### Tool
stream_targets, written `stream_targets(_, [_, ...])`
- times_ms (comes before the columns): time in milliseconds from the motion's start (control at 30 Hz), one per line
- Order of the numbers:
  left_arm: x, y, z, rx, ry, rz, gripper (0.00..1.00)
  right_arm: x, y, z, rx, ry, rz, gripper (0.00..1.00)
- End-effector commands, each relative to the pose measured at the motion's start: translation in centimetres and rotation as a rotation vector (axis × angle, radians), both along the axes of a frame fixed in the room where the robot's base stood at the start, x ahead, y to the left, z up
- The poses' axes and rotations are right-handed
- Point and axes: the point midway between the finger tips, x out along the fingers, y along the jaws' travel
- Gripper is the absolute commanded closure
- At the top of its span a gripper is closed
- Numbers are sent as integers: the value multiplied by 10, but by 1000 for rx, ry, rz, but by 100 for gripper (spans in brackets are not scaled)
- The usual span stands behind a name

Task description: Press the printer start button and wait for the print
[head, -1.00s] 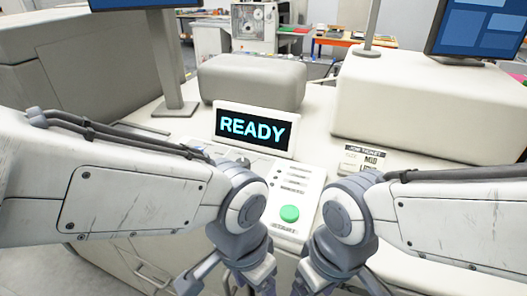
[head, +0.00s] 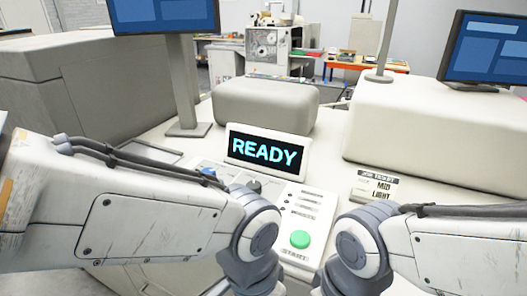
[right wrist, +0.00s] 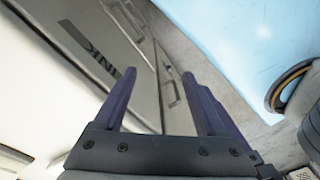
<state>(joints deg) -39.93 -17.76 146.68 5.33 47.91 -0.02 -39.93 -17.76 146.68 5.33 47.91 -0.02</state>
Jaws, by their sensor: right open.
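The green round start button (head: 300,239) sits on the light control panel (head: 305,207), above the word START. It is uncovered, between my two wrists. The display (head: 265,152) behind the panel reads READY in cyan. My left gripper's fingers are below the head view's edge; only the wrist shows, left of the button. My right gripper (right wrist: 157,82) is open and empty in the right wrist view, its fingers pointing toward grey cabinet fronts with handles. In the head view my right wrist is at the right of the button, apart from it.
A job ticket (head: 377,186) reading MID and LIGHT lies right of the panel. A large pale housing (head: 430,135) stands behind it, with a blue monitor (head: 497,52) at right. Another monitor (head: 165,14) stands on a post at left. A grey rounded block (head: 265,104) is behind the display.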

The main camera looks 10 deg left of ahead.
Motion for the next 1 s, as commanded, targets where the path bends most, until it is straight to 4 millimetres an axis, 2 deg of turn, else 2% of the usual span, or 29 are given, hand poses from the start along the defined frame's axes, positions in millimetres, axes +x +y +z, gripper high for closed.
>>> stream_targets(33, [0, 0, 0, 0, 0, 0, 27, 0, 0, 0, 0, 0, 0, 50])
stream_targets(167, [0, 0, 0, 0, 0, 0, 27, 0, 0, 0, 0, 0, 0, 100])
stream_targets(1000, [0, 0, 0, 0, 0, 0, 27, 0, 0, 0, 0, 0, 0, 100])
